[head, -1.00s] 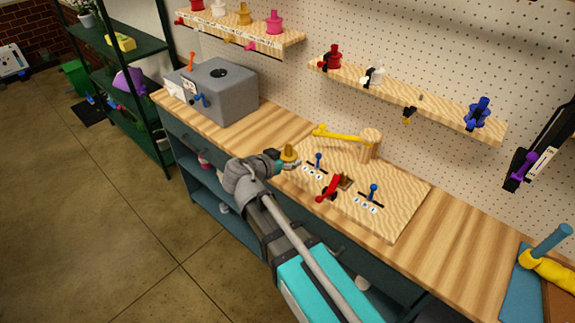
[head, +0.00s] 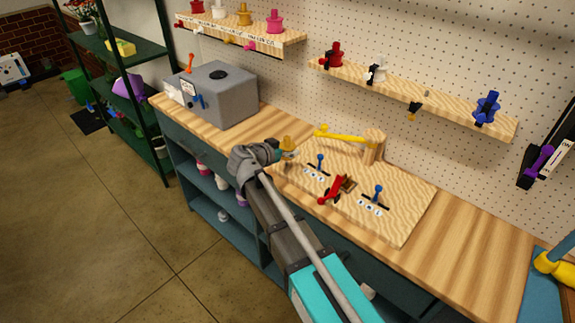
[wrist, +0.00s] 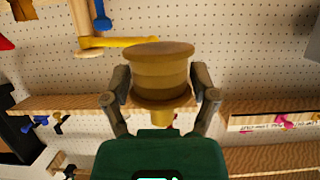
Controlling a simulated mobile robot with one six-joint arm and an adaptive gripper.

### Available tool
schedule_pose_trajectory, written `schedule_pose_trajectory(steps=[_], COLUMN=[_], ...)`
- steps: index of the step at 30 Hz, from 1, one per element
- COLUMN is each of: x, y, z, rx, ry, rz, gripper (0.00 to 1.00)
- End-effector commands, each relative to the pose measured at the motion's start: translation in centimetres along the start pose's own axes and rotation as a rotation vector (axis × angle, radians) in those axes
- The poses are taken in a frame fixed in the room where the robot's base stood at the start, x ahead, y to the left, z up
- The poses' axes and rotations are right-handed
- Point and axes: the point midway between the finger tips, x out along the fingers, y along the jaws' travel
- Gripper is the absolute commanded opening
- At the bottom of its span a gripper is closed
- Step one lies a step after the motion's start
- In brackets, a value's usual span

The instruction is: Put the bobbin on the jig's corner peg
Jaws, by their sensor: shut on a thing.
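The gold bobbin (head: 287,142) is held upright at the end of my arm, above the left end of the jig board (head: 405,225). My gripper (head: 284,154) is shut on it. In the wrist view, the two fingers of my gripper (wrist: 160,88) clasp the bobbin (wrist: 160,72) from both sides, with its wide flange showing. The jig carries two blue levers, a red lever (head: 331,190) and a wooden post (head: 374,146) with a yellow arm (head: 338,133). I cannot make out the corner peg. Whether the bobbin touches the jig cannot be told.
A grey box (head: 222,95) stands on the bench left of my gripper. Two wooden shelves on the pegboard hold coloured spools, among them a blue one (head: 487,108). A blue mat (head: 540,300) with a yellow-and-blue tool lies at the right. Bench to the jig's right is bare.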

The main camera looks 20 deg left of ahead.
Motion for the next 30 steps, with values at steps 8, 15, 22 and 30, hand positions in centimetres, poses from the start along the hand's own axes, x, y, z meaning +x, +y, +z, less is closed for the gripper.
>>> schedule_pose_trajectory(steps=[8, 15, 22, 30], x=[2.4, 2.9, 2.9, 3.6], y=[-1.6, -1.9, -1.9, -2.3], z=[2.1, 2.4, 2.4, 3.0], rx=[0.0, 0.0, 0.0, 0.001], ry=[0.0, 0.0, 0.0, 0.0], rz=[-0.001, 0.0, 0.0, 0.001], gripper=[0.29, 0.29, 0.29, 0.29])
